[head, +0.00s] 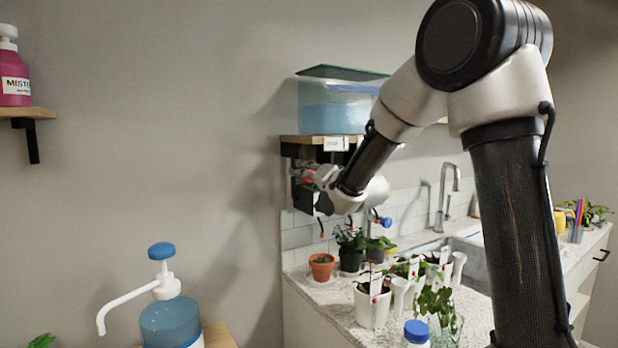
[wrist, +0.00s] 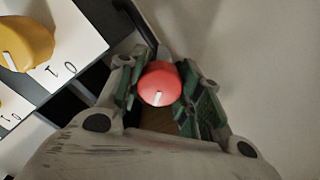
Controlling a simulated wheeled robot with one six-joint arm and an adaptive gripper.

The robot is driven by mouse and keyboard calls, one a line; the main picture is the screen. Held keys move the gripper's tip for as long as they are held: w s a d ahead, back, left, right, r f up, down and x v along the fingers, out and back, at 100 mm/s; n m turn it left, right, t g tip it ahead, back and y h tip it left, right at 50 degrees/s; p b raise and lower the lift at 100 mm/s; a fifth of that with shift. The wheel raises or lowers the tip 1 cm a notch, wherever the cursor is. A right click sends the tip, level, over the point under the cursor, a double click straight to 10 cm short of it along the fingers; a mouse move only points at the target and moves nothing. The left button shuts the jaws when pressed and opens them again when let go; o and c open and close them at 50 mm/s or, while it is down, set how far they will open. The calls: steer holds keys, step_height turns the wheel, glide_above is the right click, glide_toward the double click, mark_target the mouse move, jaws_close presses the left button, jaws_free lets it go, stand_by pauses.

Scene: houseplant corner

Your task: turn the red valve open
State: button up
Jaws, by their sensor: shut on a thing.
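The red valve (wrist: 161,82) is a round red knob with a short white mark near its lower edge in the wrist view. My gripper (wrist: 160,92) is shut on it, with a green-padded finger on each side. In the head view my gripper (head: 312,175) is at the dark bracketed unit under the shelf, and a little red shows there. The valve's own label plate is hidden or out of view.
A yellow knob (wrist: 27,42) with a white mark sits on a white lettered plate left of my gripper. A blue water tank (head: 335,105) stands on the shelf just above. Potted plants (head: 373,302) crowd the counter below. Bare wall lies to the left.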

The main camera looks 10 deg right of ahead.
steer(key=m, duration=0.4)
steer(key=shift+m, duration=2.2)
steer(key=o, duration=1.1)
steer(key=shift+c, duration=0.2)
steer(key=v, duration=1.2)
